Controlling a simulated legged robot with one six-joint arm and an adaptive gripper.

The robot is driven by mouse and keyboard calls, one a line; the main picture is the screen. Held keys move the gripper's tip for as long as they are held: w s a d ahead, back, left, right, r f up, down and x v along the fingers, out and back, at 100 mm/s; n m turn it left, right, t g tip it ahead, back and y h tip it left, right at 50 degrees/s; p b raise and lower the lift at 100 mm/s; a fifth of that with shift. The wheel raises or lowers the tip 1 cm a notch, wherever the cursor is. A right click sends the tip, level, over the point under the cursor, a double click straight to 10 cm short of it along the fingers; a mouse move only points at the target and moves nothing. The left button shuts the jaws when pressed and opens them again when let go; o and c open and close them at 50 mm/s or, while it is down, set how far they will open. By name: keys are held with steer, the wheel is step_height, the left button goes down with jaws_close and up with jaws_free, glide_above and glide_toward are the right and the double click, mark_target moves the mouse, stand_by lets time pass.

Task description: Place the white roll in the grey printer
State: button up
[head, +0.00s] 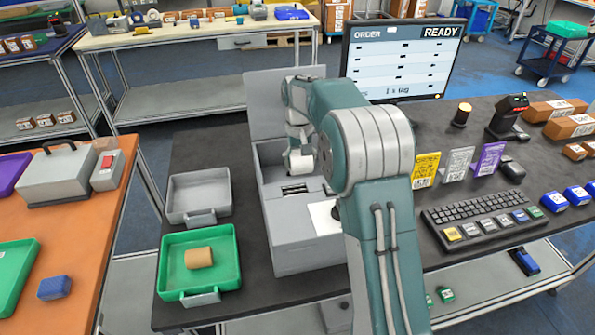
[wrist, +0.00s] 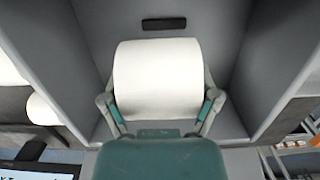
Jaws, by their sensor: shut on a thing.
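The white roll (wrist: 158,80) is between the two fingers of my gripper (wrist: 160,105) in the wrist view. My gripper is shut on it, one finger on each end. In the head view the roll (head: 300,161) shows small under my arm, at the open grey printer (head: 300,250). The printer's lid (head: 275,95) stands raised at the back. In the wrist view the roll is in front of the printer's grey inner walls (wrist: 230,60), with a dark slot (wrist: 164,23) beyond. I cannot tell whether the roll touches the printer's floor. My arm hides part of the printer.
A green tray (head: 228,285) with a brown roll (head: 198,258) and an empty grey tray (head: 172,205) are left of the printer. The monitor (head: 402,55), keyboard (head: 485,222) and upright cards (head: 457,164) are to the right. An orange table (head: 85,235) stands at the left.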

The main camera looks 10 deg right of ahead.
mark_target(297, 171)
steer(key=shift+w+a+f, duration=0.15)
steer(key=shift+a+f, duration=0.05)
steer(key=shift+f, duration=0.05)
steer(key=f, duration=0.3)
steer(key=shift+w+a+f, duration=0.1)
steer(key=shift+w+f, duration=0.1)
steer(key=shift+f, duration=0.1)
steer(key=o, duration=1.1)
steer(key=shift+r, duration=0.1)
